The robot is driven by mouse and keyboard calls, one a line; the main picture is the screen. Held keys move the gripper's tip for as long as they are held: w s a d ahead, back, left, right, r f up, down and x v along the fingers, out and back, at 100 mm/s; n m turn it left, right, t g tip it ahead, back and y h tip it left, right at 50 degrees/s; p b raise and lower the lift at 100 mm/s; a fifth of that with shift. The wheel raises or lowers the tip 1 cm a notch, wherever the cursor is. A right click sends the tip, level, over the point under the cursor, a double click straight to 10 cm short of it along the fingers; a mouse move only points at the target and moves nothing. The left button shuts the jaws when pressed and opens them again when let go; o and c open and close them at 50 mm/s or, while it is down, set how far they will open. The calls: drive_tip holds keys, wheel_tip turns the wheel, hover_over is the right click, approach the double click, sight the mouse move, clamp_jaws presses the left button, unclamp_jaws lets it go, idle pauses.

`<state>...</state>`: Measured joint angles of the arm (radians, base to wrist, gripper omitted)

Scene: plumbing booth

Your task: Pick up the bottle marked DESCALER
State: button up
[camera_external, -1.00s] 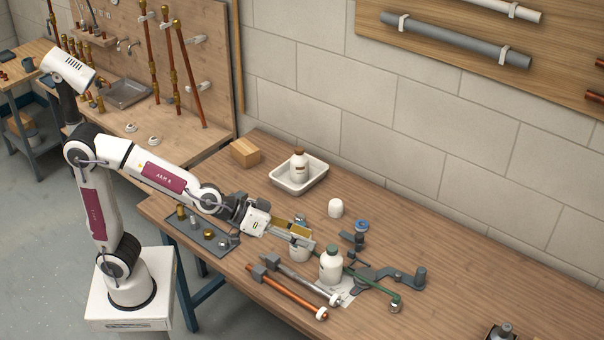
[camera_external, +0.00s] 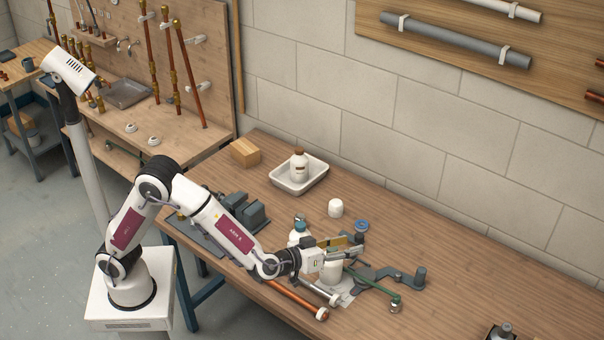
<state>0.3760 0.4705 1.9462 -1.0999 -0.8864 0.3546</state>
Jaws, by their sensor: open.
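Three white bottles are on the bench, and no label is readable, so I cannot tell which one is marked DESCALER. A brown-capped bottle (camera_external: 299,166) stands in a white tray (camera_external: 322,177). A teal-capped bottle (camera_external: 296,238) stands just left of my gripper, its lower part hidden by my arm. A third bottle (camera_external: 332,273) stands upright at my gripper, which hides its top. My gripper (camera_external: 356,246) is open and reaches across this third bottle from the left. Whether the fingers touch it or straddle it cannot be seen.
Copper pipe (camera_external: 299,301) and grey pipe (camera_external: 319,290) lie in front of the third bottle. A grey tool (camera_external: 400,276) lies to its right. A white cap (camera_external: 335,208) and blue disc (camera_external: 361,225) are behind. The right of the bench is mostly clear.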

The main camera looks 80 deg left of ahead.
sight(331, 263)
drive_tip(key=s+a+f+n+g+y, duration=0.3)
drive_tip(key=s+f+y, duration=0.3)
drive_tip(key=f, duration=0.5)
drive_tip(key=y, duration=0.2)
drive_tip(key=shift+g+y, duration=0.4)
drive_tip(key=shift+f, duration=0.1)
drive_tip(key=shift+x, duration=1.25)
drive_tip(key=shift+x, duration=2.6)
drive_tip(key=shift+s, duration=0.15)
